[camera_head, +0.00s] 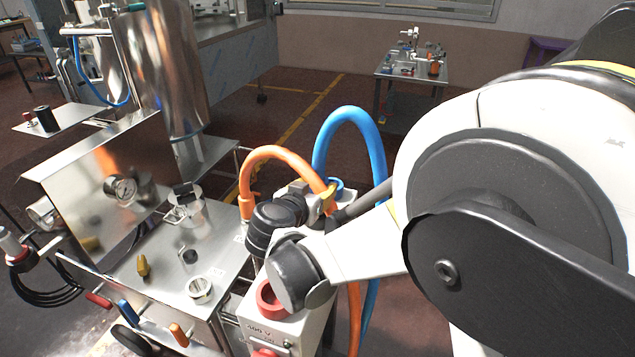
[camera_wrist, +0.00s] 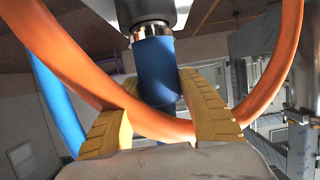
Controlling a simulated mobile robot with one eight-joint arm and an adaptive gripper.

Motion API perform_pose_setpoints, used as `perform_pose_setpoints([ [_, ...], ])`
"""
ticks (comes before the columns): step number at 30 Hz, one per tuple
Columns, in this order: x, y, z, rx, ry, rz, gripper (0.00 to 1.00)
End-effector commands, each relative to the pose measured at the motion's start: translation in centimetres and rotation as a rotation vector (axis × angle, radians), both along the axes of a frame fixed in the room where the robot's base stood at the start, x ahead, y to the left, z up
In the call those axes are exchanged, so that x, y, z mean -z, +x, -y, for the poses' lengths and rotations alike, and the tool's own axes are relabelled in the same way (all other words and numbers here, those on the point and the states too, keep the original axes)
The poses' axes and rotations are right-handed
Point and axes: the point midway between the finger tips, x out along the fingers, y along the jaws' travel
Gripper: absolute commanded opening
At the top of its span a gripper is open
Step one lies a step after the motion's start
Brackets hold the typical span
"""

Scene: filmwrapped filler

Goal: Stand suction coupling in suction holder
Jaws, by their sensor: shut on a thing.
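My gripper (camera_head: 326,202) is low at the centre of the head view, beside the steel filler. In the wrist view its two yellow fingers (camera_wrist: 156,88) are shut on a blue cylindrical part (camera_wrist: 155,65), which looks like the suction coupling. A bright metal ring (camera_wrist: 151,32) sits at its far end, against a grey body. A blue collar (camera_head: 337,185) shows beside the gripper in the head view. An orange hose crosses the coupling close to the fingers and hides part of it. I cannot pick out the suction holder for sure.
An orange hose (camera_head: 270,152) and a blue hose (camera_head: 350,112) arch around my gripper. The steel filler (camera_head: 85,185) stands left, with a gauge and coloured handles. A white box (camera_head: 258,320) marked 400 V is in front. A small table (camera_head: 397,75) stands far back.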

Motion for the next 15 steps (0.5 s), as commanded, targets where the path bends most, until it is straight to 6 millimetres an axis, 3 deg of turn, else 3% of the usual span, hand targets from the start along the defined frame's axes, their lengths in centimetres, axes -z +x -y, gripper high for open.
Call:
perform_pose_setpoints([
  [15, 0.33, 0.01, 0.00, 0.000, 0.000, 0.001, 0.03],
])
